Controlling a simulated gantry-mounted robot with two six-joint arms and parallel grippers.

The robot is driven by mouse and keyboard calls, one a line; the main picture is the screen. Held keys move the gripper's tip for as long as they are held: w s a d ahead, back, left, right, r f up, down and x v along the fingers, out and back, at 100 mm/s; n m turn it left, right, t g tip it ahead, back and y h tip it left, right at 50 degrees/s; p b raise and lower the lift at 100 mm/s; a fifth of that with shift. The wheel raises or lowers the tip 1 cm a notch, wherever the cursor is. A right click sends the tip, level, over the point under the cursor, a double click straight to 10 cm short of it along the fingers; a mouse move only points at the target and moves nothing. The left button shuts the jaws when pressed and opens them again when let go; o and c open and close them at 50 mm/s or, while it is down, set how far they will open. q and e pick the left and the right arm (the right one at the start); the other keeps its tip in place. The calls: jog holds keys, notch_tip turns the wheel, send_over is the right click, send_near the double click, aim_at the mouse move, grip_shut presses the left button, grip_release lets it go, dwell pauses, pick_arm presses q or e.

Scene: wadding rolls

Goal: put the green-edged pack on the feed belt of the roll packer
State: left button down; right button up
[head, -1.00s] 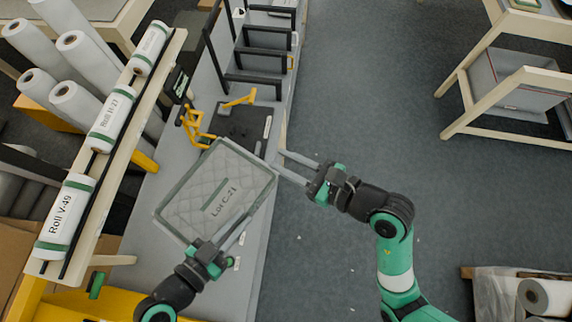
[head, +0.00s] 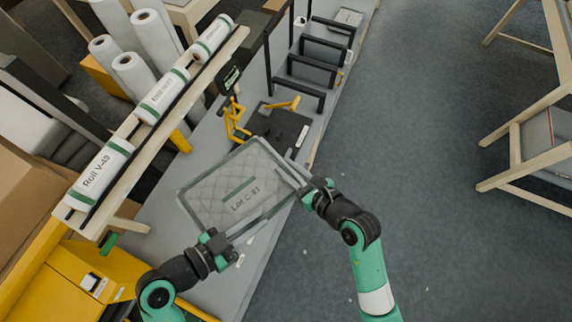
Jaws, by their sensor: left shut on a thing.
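The green-edged pack (head: 208,190) is a flat, quilted grey slab labelled "Lot C-21", over the grey bench in the head view. My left gripper (head: 250,226) is shut on its lower edge. My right gripper (head: 288,182) is at the pack's right edge with its fingers apart; whether they touch the pack cannot be made out. Just beyond the pack's top edge is a dark flat surface (head: 272,127) with yellow guides (head: 236,122), which looks like the roll packer's feed belt. The pack hides part of the bench.
Black hoop frames (head: 305,68) stand along the bench beyond the dark surface. A wooden rack with white labelled rolls (head: 104,170) runs along the left. A yellow machine (head: 75,275) is at lower left. Open floor (head: 420,140) lies to the right, with a wooden stand (head: 528,150).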

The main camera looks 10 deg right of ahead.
jog(key=shift+x, duration=0.75)
grip_shut()
jog(key=shift+d, duration=0.1)
pick_arm(q)
jog(key=c, duration=0.8)
grip_release()
